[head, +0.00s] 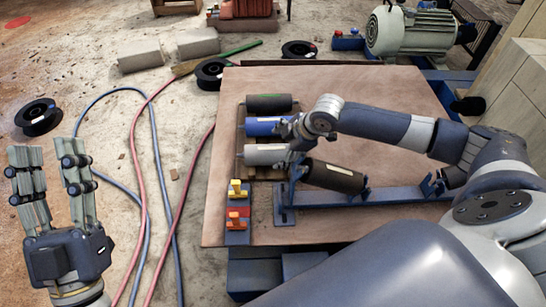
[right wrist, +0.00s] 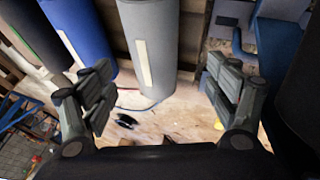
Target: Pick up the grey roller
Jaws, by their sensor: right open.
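The grey roller (head: 265,154) lies on a rack on the brown board, below a blue roller (head: 262,126) and a green-black roller (head: 270,103) in the head view. In the right wrist view the grey roller (right wrist: 149,45) runs between the spread fingers of my right gripper (right wrist: 158,98), with a pale label strip along it. My right gripper (head: 296,134) is open over the right ends of the blue and grey rollers; whether it touches them I cannot tell. My left gripper (head: 50,175) is open and empty over the floor at the left.
A black roller (head: 334,176) sits at a blue frame (head: 375,195) just right of the rack. Yellow and orange parts (head: 237,203) stand on a blue block. Cables, black spools (head: 38,117) and grey blocks (head: 140,57) lie on the floor. A motor (head: 411,32) stands behind.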

